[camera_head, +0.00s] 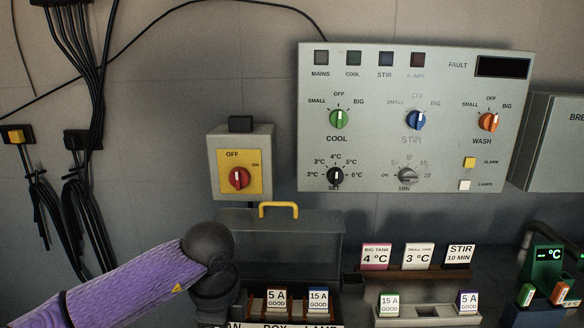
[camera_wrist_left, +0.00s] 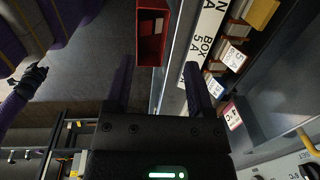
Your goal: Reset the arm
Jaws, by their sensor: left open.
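My left arm (camera_head: 130,282), purple with a black joint, comes in from the lower left in the head view. Its black wrist hangs down in front of the fuse box, and the jaws are out of sight there. In the left wrist view my left gripper (camera_wrist_left: 157,78) is open, its two dark fingers apart with nothing between them. The fingers reach toward a red bin (camera_wrist_left: 152,35) and the edge of a labelled ledge (camera_wrist_left: 205,35). A small purple arm with a dark end (camera_wrist_left: 32,80), seemingly my right one, shows at the far left; its jaws are too small to read.
A control panel (camera_head: 440,150) with knobs hangs on the wall. Left of it is a red switch on a yellow plate (camera_head: 240,176). Below stand a clear lid with a yellow handle (camera_head: 278,207), fuse cards (camera_head: 276,300) and a card rack (camera_head: 416,275). Black cables hang at left.

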